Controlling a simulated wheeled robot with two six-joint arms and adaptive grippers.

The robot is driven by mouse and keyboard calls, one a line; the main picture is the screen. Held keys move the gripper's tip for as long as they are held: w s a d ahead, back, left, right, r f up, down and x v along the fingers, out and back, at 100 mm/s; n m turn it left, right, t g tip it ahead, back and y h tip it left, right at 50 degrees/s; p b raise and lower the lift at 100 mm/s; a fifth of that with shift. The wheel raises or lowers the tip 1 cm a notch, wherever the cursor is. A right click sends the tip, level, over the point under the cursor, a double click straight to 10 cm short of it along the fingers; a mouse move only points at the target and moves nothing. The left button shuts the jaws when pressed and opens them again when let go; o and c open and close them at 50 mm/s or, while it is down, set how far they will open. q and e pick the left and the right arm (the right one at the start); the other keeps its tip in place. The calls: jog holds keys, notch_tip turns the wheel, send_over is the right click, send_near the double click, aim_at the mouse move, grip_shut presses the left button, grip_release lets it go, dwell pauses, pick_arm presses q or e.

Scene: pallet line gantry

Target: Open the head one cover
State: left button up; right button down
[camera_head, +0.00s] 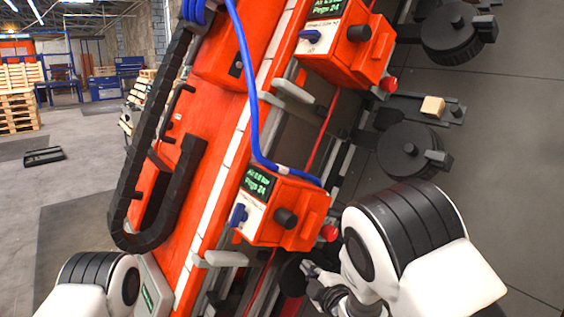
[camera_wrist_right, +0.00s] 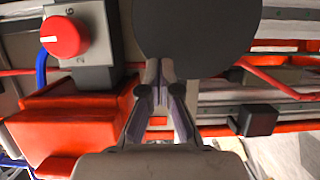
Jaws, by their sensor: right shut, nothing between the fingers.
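Two orange head units with small green-text displays sit on the orange gantry, a nearer one (camera_head: 287,210) and a farther one (camera_head: 350,48). I cannot tell which is head one, nor make out a separate cover. My right gripper (camera_head: 308,270) is low beside the nearer unit, below its red knob (camera_head: 330,233), and partly hidden by my arm. In the right wrist view its fingers (camera_wrist_right: 158,75) are together and empty, in front of a large dark round disc (camera_wrist_right: 195,38); contact is unclear. My left arm enters at bottom left, its gripper out of frame.
A red knob on a grey box (camera_wrist_right: 95,50) and an orange housing (camera_wrist_right: 65,125) are left of the fingers in the wrist view. A blue hose (camera_head: 247,90) and black cable chain (camera_head: 130,190) run along the gantry. Dark round parts (camera_head: 405,150) stand at right.

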jog(key=v, duration=0.8)
dwell(0.7)
jog(key=shift+w+d, duration=0.1)
jog(key=shift+d, duration=0.05)
jog(key=s+d+f+m+g+h+p, duration=0.2)
jog(key=s+d+f+m+g+p, duration=0.1)
jog(key=s+d+f, duration=0.4)
jog(key=s+d+f+m+g+h+p, duration=0.2)
jog(key=s+d+f+m+g+p, duration=0.15)
jog(key=s+f, duration=0.45)
jog(key=s+d+f+m+g, duration=0.1)
jog(key=s+f+m+g, duration=0.1)
jog(key=s, duration=0.4)
jog(key=s+d+f+m+g+h, duration=0.1)
jog(key=s+d+f+m+g, duration=0.1)
jog(key=s, duration=0.5)
jog(key=s+d+f+m+g, duration=0.2)
jog(key=s+f+m+g, duration=0.2)
jog(key=s+m, duration=0.3)
jog(key=shift+g+h+p, duration=0.3)
jog(key=shift+g, duration=0.15)
